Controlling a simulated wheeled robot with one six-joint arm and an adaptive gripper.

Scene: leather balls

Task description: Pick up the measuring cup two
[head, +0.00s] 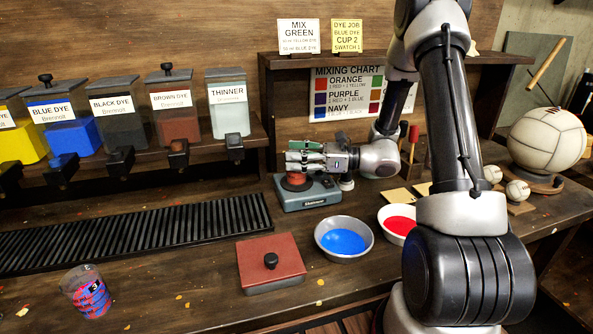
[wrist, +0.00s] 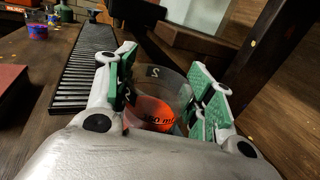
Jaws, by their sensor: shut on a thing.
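The measuring cup two is a clear cup marked "2" with orange-red in its lower part. In the wrist view, the cup (wrist: 158,78) sits between the green pads of my gripper (wrist: 165,90), which is shut on its sides. In the head view, my gripper (head: 308,155) is over the small grey scale (head: 310,198) at the back of the bench. An orange-red patch shows below the fingers, just over the scale. The cup's walls are mostly hidden there, and I cannot tell whether its base touches the scale.
Another marked clear cup (head: 88,293) stands at the front left. A red-lidded box (head: 270,260), a bowl of blue dye (head: 344,239) and a bowl of red dye (head: 398,224) lie in front. Dye dispensers line the left shelf above a black ribbed mat (head: 140,232). Leather balls are at right.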

